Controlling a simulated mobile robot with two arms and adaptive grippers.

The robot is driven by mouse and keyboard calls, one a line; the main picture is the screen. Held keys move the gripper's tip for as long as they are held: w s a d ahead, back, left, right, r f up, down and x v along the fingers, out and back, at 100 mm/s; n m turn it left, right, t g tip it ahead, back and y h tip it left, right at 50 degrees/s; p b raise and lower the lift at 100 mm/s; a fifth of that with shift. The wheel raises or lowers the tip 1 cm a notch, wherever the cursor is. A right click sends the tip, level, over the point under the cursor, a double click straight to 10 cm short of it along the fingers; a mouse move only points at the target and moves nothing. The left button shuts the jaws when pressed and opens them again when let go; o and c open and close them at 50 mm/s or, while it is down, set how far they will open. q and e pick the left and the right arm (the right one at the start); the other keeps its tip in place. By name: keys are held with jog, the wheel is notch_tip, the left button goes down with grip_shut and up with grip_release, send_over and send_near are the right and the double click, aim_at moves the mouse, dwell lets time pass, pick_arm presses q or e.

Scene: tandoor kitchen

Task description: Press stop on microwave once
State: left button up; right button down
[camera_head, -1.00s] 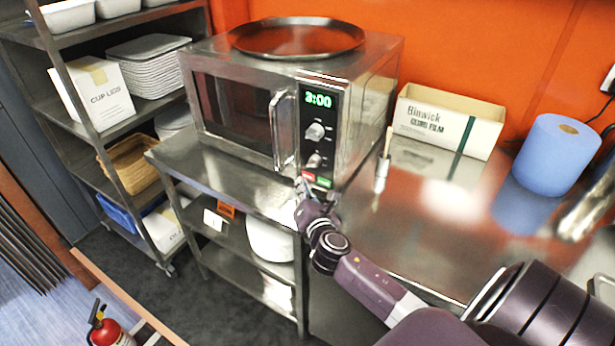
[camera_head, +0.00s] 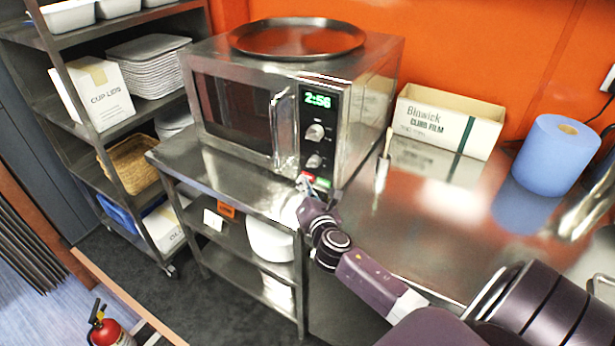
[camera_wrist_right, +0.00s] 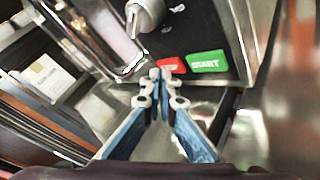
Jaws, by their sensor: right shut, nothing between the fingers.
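The steel microwave (camera_head: 352,120) stands on a metal shelf, its door shut. Its green display (camera_head: 317,99) reads 2:56. Below two knobs, the red stop button (camera_wrist_right: 171,65) sits left of the green START button (camera_wrist_right: 209,62) in the right wrist view. My right gripper (camera_wrist_right: 160,74) is shut and empty, fingertips at the lower left edge of the red button and partly covering it. Whether they touch it, I cannot tell. In the head view the right gripper (camera_head: 304,183) is at the bottom of the control panel. My left gripper is out of view.
A round tray (camera_head: 297,38) lies on top of the microwave. The door handle (camera_head: 283,130) is just left of the panel. To the right are a steel counter (camera_head: 420,230), a film box (camera_head: 448,118) and a blue roll (camera_head: 556,155).

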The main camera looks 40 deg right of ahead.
jog(key=shift+w+d, duration=0.15)
jog(key=shift+d, duration=0.25)
dwell(0.5)
jog(key=shift+a, duration=0.1)
jog(key=shift+s+a, duration=0.35)
jog(key=shift+a, duration=0.35)
jog(key=shift+s+a+p, duration=0.15)
jog(key=shift+s+a, duration=0.15)
jog(key=shift+a, duration=0.5)
jog(key=shift+s+a+p, duration=0.15)
jog(key=shift+s+a, duration=0.2)
jog(key=shift+a, duration=0.4)
jog(key=shift+s+a+p, duration=0.15)
jog(key=shift+s+a, duration=0.15)
jog(key=shift+a, duration=0.5)
